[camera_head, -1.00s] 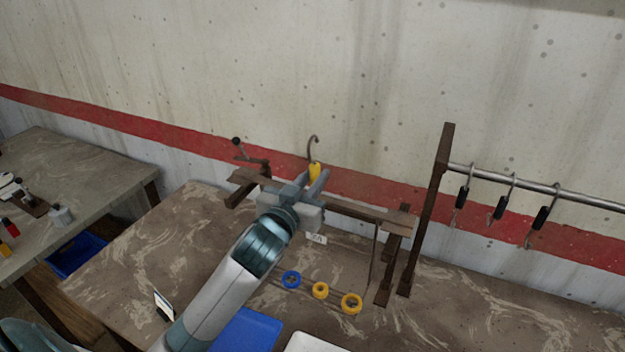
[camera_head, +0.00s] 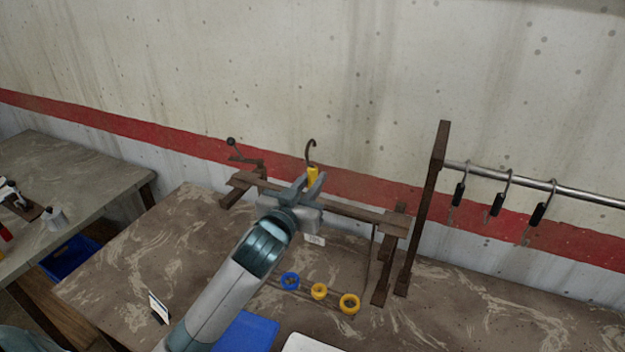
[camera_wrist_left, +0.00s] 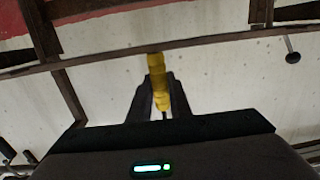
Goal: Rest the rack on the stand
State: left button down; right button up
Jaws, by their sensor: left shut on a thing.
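My left gripper (camera_head: 313,185) is shut on a yellow grip (camera_head: 312,174) with a curved hook above it. In the left wrist view the yellow grip (camera_wrist_left: 158,82) stands between the fingers and meets a long brown bar, which I take for the rack (camera_wrist_left: 205,41). In the head view this bar (camera_head: 350,210) runs behind the gripper, with a thin rod hanging near its right end. Brown wooden supports, seemingly the stand (camera_head: 386,265), are near both bar ends. I cannot tell whether the bar touches them. My right gripper is not in view.
A tall post (camera_head: 427,205) carries a metal rail (camera_head: 590,198) with black-handled hooks. A blue tray (camera_head: 246,333) lies in front.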

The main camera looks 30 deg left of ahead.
pick_arm(q)
jog(key=shift+f, duration=0.1)
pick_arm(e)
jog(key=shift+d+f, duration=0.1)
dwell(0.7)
pick_arm(q)
jog(key=c, duration=1.6)
grip_release()
jog(key=shift+o, duration=0.2)
jog(key=shift+f, duration=0.15)
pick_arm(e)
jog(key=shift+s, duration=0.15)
